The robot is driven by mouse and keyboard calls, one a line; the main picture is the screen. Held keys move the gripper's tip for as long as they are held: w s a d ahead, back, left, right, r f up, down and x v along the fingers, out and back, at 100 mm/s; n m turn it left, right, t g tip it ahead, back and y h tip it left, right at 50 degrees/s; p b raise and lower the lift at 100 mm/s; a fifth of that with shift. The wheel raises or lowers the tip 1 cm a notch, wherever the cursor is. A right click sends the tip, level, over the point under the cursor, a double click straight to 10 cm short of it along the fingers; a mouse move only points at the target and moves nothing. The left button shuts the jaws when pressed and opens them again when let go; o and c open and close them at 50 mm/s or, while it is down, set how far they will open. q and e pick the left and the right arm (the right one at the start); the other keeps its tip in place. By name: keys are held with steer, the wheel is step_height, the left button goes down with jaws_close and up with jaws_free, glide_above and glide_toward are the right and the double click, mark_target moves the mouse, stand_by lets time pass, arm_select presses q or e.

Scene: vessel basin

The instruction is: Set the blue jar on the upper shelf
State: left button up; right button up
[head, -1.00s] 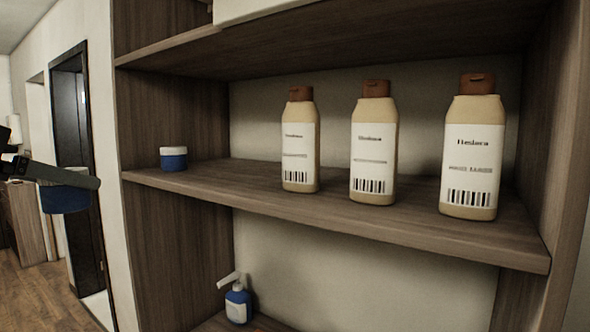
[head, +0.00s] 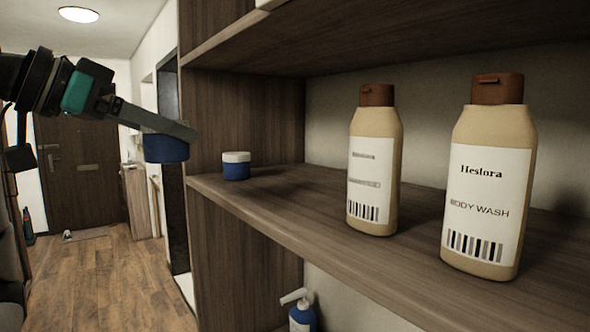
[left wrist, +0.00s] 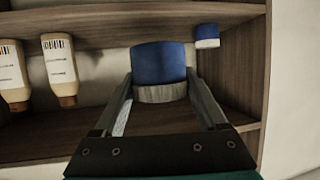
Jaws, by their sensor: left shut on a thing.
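My left gripper (head: 172,130) is shut on a blue jar (head: 166,149) and holds it in the air, left of the shelf unit in the head view. In the left wrist view the held blue jar (left wrist: 158,62) and its greyish lid sit between the two fingers of the gripper (left wrist: 160,92). A shelf board (head: 300,222) runs across the head view. A smaller-looking blue jar with a white lid (head: 236,166) stands upright at its left end; it also shows in the left wrist view (left wrist: 207,36). My right gripper is not in view.
Two tan body wash bottles (head: 375,160) (head: 490,180) with brown caps stand on the same board. A blue pump bottle (head: 301,317) is below it. A side panel (head: 225,115) rises behind the white-lidded jar. Bare board shows between that jar and the bottles.

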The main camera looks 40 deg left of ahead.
arm_select(q)
steer(key=w+d+p, duration=0.1)
steer(key=w+p, duration=0.1)
steer(key=w, duration=0.3)
steer(key=w+d+f+p, duration=0.1)
steer(key=w+d+p, duration=0.1)
steer(key=w, duration=0.4)
steer(key=w+d+f+p, duration=0.1)
steer(key=w+p, duration=0.2)
steer(key=w, duration=0.2)
steer(key=shift+w+d+f, duration=0.2)
steer(key=shift+w+d, duration=0.1)
steer(key=shift+d, duration=0.1)
steer(key=shift+f, duration=1.9)
steer(key=shift+w+f, duration=0.15)
steer(key=shift+f, duration=0.2)
steer(key=shift+f, duration=0.2)
steer(key=o, duration=1.5)
